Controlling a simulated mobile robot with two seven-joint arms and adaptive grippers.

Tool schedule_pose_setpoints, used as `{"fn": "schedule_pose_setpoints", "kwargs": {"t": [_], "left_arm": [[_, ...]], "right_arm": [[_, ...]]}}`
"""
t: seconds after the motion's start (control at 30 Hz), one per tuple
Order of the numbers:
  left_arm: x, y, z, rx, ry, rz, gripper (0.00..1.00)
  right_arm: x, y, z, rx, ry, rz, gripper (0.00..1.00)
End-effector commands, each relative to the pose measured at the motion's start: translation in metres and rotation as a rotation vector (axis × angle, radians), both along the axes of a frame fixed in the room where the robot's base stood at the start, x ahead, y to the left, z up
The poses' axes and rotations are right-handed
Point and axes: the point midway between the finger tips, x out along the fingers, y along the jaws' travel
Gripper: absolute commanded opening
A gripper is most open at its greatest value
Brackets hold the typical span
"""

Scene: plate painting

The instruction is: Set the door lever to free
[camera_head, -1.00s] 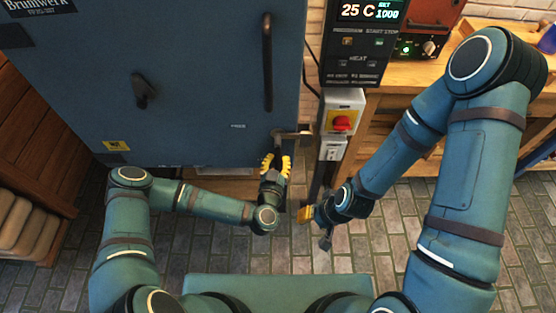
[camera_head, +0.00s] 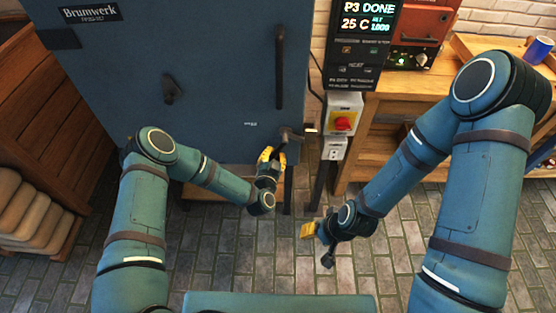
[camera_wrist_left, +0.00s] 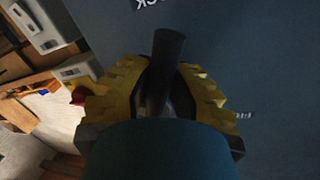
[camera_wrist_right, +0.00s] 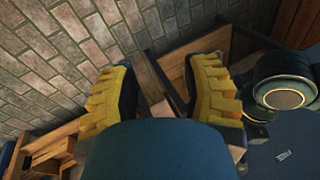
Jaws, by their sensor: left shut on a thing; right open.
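The door lever (camera_head: 285,135) sits at the lower right edge of the big blue door (camera_head: 215,95) in the head view, by a metal latch piece. My left gripper (camera_head: 271,155) is just below it, its yellow fingers shut on the lever's dark bar. In the left wrist view the dark round bar (camera_wrist_left: 168,55) stands between the yellow fingers (camera_wrist_left: 160,95). Part of a white label, "CK", shows above it; another small label at right is hard to read. My right gripper (camera_head: 308,231) is open and empty, low over the floor, apart from the door.
A control panel (camera_head: 362,45) reads "P3 DONE" and 25 C. Below it is a box with a red switch (camera_head: 344,123). A long vertical handle (camera_head: 279,67) and a dark knob (camera_head: 171,88) are on the door. A wooden bench (camera_head: 395,98) stands right.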

Motion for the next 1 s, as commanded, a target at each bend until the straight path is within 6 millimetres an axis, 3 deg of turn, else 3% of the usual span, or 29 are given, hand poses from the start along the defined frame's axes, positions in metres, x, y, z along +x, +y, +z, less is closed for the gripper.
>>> {"fn": "schedule_pose_setpoints", "kwargs": {"t": [0.2,0.6,0.63,0.77,1.0], "left_arm": [[0.004,0.014,0.015,0.212,-0.005,-0.002,0.00],[0.004,0.032,0.037,0.591,-0.006,-0.003,0.00],[0.003,0.035,0.036,0.605,-0.002,0.000,0.03],[0.003,0.035,0.033,0.594,0.000,0.001,0.49],[0.003,0.035,0.033,0.593,0.001,0.000,0.50]], "right_arm": [[0.005,-0.001,0.017,-0.002,-0.011,-0.009,0.47],[0.010,-0.002,0.030,-0.005,-0.023,-0.018,0.47],[0.010,-0.002,0.030,-0.005,-0.024,-0.018,0.47],[0.010,-0.002,0.029,-0.005,-0.023,-0.018,0.47],[0.010,-0.002,0.029,-0.005,-0.022,-0.017,0.47]]}}
